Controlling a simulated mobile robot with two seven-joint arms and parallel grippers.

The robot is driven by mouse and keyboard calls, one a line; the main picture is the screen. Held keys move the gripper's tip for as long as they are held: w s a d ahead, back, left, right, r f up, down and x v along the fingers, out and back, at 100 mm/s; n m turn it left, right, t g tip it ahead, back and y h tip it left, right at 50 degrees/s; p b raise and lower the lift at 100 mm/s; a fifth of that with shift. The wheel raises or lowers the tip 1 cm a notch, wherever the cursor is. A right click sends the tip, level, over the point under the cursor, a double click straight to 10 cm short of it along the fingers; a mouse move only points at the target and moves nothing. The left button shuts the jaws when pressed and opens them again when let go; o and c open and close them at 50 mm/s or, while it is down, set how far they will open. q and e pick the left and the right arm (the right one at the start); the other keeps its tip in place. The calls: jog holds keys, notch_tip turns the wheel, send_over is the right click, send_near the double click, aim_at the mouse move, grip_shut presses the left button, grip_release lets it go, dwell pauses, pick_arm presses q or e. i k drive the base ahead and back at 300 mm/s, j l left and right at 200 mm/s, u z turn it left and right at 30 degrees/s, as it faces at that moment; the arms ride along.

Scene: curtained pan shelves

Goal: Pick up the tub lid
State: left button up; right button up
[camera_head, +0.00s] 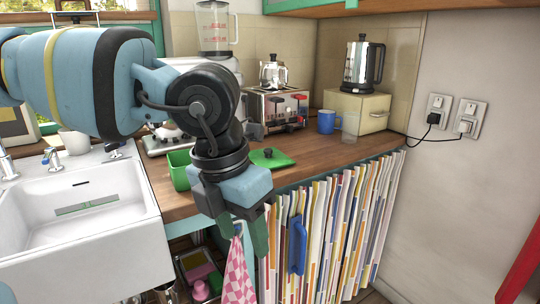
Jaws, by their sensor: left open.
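The tub lid (272,158) is flat and green with a small knob on top. It lies on the wooden counter, just behind and to the right of my left gripper in the picture. A green tub (178,169) stands on the counter to the left, partly hidden by my left arm. My right gripper is not in view.
A toaster (272,108), a blue mug (327,121) and a kettle (363,64) on a box stand behind the lid. A white sink (80,200) is at left. A striped curtain (335,220) hangs below the counter, with a pink checked towel (238,275) beside it.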

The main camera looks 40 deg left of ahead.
aim_at(271, 158)
jog(key=i+j, duration=1.3)
jog(key=i, duration=0.1)
